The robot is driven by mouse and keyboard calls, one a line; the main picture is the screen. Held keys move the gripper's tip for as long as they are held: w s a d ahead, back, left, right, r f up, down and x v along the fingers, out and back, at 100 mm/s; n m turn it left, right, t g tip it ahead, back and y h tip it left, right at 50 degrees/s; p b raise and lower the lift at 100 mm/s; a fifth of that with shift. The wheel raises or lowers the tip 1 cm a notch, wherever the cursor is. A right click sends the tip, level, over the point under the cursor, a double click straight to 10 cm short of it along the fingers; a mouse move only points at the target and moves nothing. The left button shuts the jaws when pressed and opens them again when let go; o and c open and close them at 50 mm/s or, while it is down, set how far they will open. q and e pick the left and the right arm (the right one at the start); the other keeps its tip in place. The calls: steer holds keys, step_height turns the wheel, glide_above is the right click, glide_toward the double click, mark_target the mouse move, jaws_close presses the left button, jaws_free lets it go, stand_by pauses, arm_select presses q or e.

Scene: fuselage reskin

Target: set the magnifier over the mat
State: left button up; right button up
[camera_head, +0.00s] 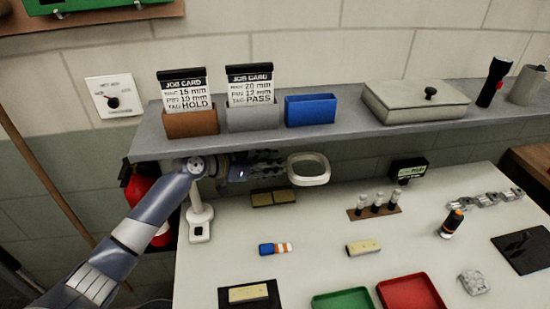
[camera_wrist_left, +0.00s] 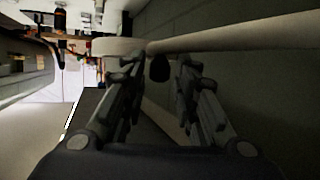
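The magnifier has a white ring head (camera_head: 308,169) under the shelf and a white stand (camera_head: 200,222) at the table's back left. Its pale ring and arm (camera_wrist_left: 225,40) cross the top of the left wrist view. My left gripper (camera_head: 276,164) is just left of the ring head. In the left wrist view its fingers (camera_wrist_left: 157,72) are spread, with a dark knob (camera_wrist_left: 158,68) between or beyond their tips; contact cannot be told. A dark mat (camera_head: 235,302) with a tan block on it lies at the front left. My right gripper is not in view.
The shelf (camera_head: 345,131) with job cards, bins and a lidded box overhangs the table's back. Green (camera_head: 343,299) and red (camera_head: 410,292) trays are at the front.

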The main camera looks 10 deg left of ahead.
arm_select(q)
steer(key=shift+w+d+f, duration=0.3)
steer(key=shift+w+d, duration=0.15)
